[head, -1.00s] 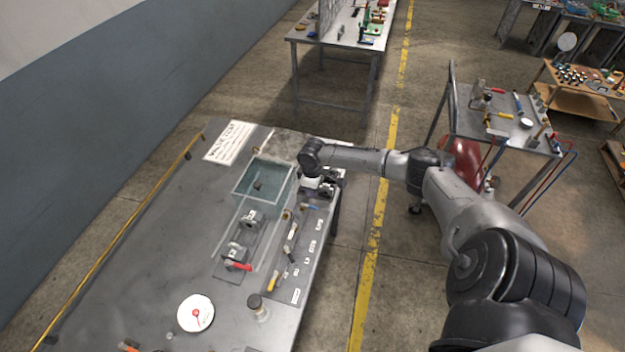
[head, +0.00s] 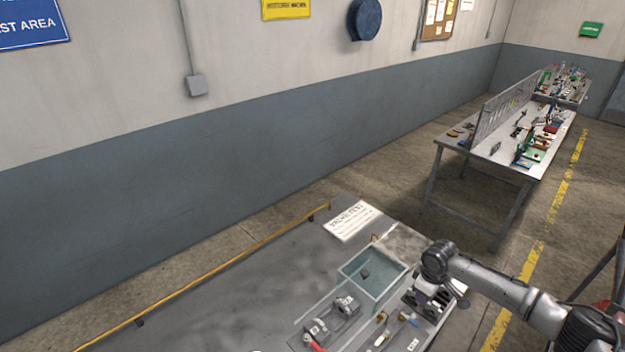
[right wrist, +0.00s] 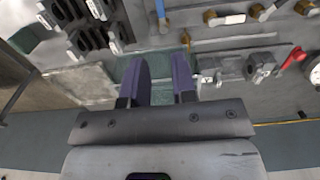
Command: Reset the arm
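My right arm comes in from the lower right in the head view, its wrist above the right edge of the grey bench (head: 245,300), beside the glass-walled tank (head: 350,283). In the right wrist view my right gripper (right wrist: 160,80) has its two dark fingers apart, with nothing visible between them except the tank's greenish surface behind. In the head view its fingers are hard to make out under the wrist. My left gripper is not in view.
Black blocks (right wrist: 75,35) lie near the gripper. A red-handled valve (head: 316,342) and several tools stand on the bench. A white sign (head: 353,221) lies at its far end, a yellow rail (head: 220,263) along its wall side. Another workbench (head: 478,158) stands beyond.

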